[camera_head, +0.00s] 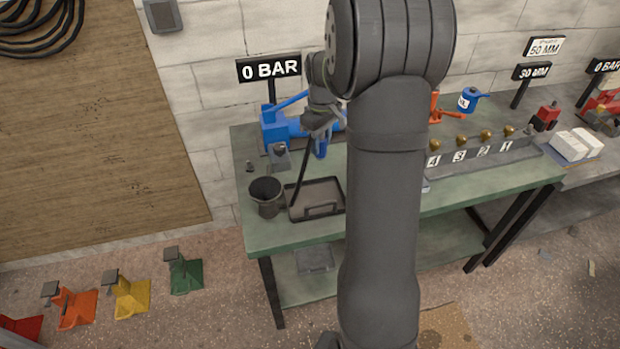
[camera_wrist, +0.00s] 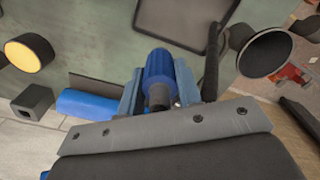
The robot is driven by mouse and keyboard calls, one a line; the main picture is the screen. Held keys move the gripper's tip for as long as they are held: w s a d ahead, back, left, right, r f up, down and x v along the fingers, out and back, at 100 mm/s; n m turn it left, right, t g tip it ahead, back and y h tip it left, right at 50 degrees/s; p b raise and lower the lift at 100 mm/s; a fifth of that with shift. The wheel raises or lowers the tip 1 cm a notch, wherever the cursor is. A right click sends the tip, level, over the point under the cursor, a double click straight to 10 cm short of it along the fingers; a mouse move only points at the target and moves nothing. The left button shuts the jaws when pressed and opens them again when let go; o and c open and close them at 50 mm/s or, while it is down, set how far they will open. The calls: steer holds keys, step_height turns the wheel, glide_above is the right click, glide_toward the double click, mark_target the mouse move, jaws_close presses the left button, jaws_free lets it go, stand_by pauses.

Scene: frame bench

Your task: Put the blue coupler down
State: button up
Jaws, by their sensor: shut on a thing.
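The blue coupler (camera_head: 321,147) hangs from my gripper (camera_head: 319,122) above the green bench, over the back of the dark tray (camera_head: 343,183). In the wrist view the coupler (camera_wrist: 159,68) is a ribbed blue cylinder with a dark lower end. It sits between the two fingers of my gripper (camera_wrist: 158,88), which are shut on it. A dark rod or hose (camera_head: 302,172) slants down beside the gripper to the tray; it also shows in the wrist view (camera_wrist: 211,68). I cannot tell whether it joins the coupler.
A blue pump (camera_head: 275,128) stands behind, under a "0 BAR" sign (camera_head: 268,68). A dark cup (camera_head: 265,188) stands left of the tray. A numbered rail (camera_head: 480,165) with brass knobs lies to the right. My arm hides the bench's middle.

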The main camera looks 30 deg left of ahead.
steer(key=s+d+m, duration=0.2)
steer(key=s+d, duration=0.2)
steer(key=d, duration=0.9)
glide_toward(315, 201)
steer(key=shift+f, duration=2.05)
steer(key=shift+f, duration=0.1)
steer(key=o, duration=1.1)
step_height(315, 201, up, 12)
steer(key=shift+r, duration=0.15)
